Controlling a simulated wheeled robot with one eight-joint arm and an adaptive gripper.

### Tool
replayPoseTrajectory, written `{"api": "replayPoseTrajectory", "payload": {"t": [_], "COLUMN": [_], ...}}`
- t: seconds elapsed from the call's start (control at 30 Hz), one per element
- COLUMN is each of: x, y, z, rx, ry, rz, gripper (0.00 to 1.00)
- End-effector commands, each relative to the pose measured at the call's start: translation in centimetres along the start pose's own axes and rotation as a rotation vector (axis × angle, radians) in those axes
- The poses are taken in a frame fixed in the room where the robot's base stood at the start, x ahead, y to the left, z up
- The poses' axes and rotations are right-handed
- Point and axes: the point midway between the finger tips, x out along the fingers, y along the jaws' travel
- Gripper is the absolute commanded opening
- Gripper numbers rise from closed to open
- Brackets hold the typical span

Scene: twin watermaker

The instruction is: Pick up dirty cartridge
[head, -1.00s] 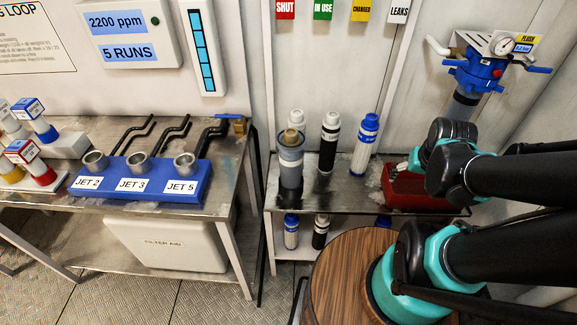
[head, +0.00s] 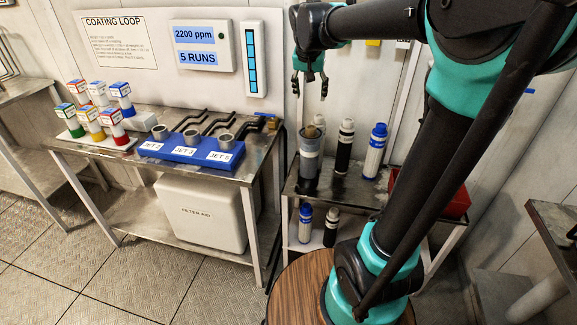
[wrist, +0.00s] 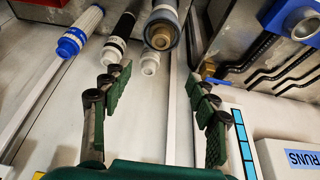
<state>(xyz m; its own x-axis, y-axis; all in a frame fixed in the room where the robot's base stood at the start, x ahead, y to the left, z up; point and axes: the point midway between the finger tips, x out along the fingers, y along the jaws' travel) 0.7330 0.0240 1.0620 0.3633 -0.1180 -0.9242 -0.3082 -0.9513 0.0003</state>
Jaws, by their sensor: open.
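A grey see-through cup (head: 310,165) stands on the metal stand, with a brownish cartridge top (head: 310,134) showing at its mouth; this looks like the dirty cartridge. The wrist view shows the brown ring of its top (wrist: 160,36) and the grey cup beyond the fingertips. A white-capped cartridge stands just behind it, its white end (wrist: 150,64) showing in the wrist view. A black cartridge (head: 344,150) and a white-and-blue one (head: 375,152) stand to the right. My gripper (head: 310,88) is open and empty, pointing down above the cup, apart from it.
A blue block (head: 190,150) with JET ports and black pipes sits on the left bench. A red bin (head: 455,202) is partly hidden behind my arm. More cartridges stand on the stand's lower shelf. A gauge panel (head: 253,60) hangs on the wall left of my gripper.

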Motion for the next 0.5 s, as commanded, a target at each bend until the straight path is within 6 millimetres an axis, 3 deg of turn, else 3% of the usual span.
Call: {"api": "replayPoseTrajectory", "payload": {"t": [0.17,0.5], "x": [1.7,8.5], "y": [-0.1,-0.1], "z": [-0.2,-0.2], "rx": [0.004,0.003], "ry": [0.001,0.002], "rz": [0.002,0.002], "gripper": [0.59,0.59]}}
